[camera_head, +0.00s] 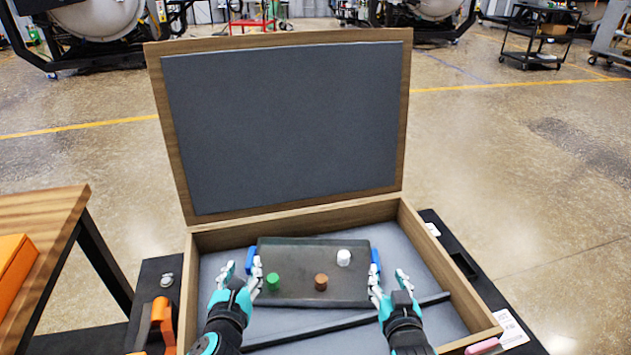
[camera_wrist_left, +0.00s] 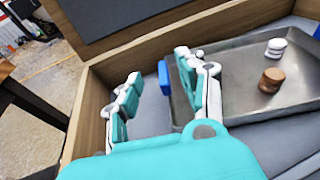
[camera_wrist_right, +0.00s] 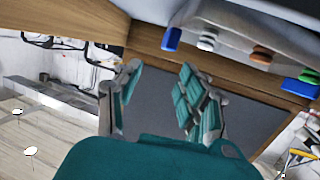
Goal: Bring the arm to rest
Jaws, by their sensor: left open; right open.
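My left gripper (camera_head: 239,280) is open and empty at the left end of a dark grey tray (camera_head: 305,257), inside an open wooden case (camera_head: 452,287). My right gripper (camera_head: 389,287) is open at the tray's right end. In the left wrist view one finger of my left gripper (camera_wrist_left: 160,95) is close beside the tray's blue handle; I cannot tell if they touch. The right wrist view shows my right gripper (camera_wrist_right: 155,100) with nothing between its fingers. On the tray are a green piece (camera_head: 273,282), a brown piece (camera_head: 321,282) and a white piece (camera_head: 343,257).
The case's padded lid (camera_head: 285,130) stands open behind. A dark bar (camera_head: 340,324) lies in the case in front of the tray. A wooden table (camera_head: 45,225) with an orange box (camera_head: 15,268) stands at left. Open floor lies to the right.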

